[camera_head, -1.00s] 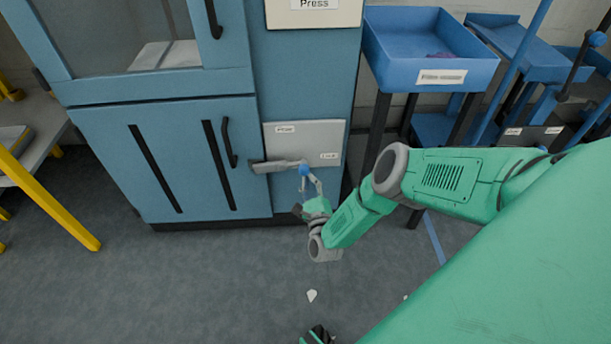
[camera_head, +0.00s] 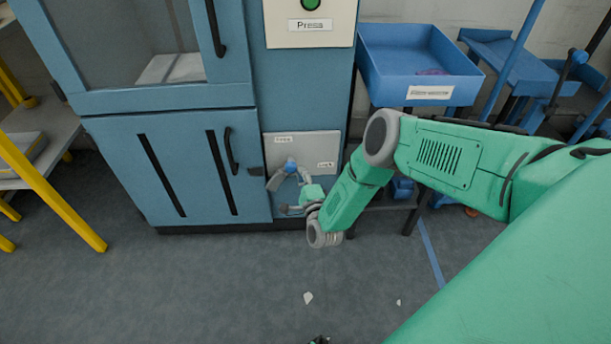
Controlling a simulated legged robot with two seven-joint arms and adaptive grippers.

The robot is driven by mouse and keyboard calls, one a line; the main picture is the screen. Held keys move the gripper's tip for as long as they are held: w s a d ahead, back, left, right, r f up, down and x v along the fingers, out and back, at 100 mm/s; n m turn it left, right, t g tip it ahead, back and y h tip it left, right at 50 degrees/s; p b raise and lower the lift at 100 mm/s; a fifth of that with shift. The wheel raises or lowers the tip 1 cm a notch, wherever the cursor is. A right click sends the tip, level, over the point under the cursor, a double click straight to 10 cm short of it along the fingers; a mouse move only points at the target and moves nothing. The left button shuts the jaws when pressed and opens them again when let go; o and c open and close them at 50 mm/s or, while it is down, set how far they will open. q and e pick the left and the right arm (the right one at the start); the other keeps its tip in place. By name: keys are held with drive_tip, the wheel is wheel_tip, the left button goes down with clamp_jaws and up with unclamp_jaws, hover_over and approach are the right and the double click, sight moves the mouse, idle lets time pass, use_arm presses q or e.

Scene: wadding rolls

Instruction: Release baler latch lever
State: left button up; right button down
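The latch panel (camera_head: 316,148) is a light grey plate with small labels, low on the blue baler (camera_head: 305,85). The grey latch lever (camera_head: 274,182) is at the panel's left side, tilted, with a blue knob (camera_head: 291,166) at its upper end. My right gripper (camera_head: 296,175) is at the lever, its fingers by the knob. The fingers are small and overlap the lever, so I cannot tell whether they are shut on it. My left gripper is not recognisable in view; only a small dark part shows at the bottom edge.
A blue cabinet door with a black handle (camera_head: 231,150) is left of the panel. A blue bin (camera_head: 420,62) on a stand is to the right. A yellow-framed table (camera_head: 45,188) stands at far left. The floor in front is clear except for small white scraps (camera_head: 308,298).

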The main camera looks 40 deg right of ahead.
drive_tip(key=shift+w+a+r+n+y+p, duration=0.35)
drive_tip(key=shift+a+r+n, duration=0.4)
drive_tip(key=shift+n, duration=0.45)
drive_tip(key=shift+w+r, duration=0.15)
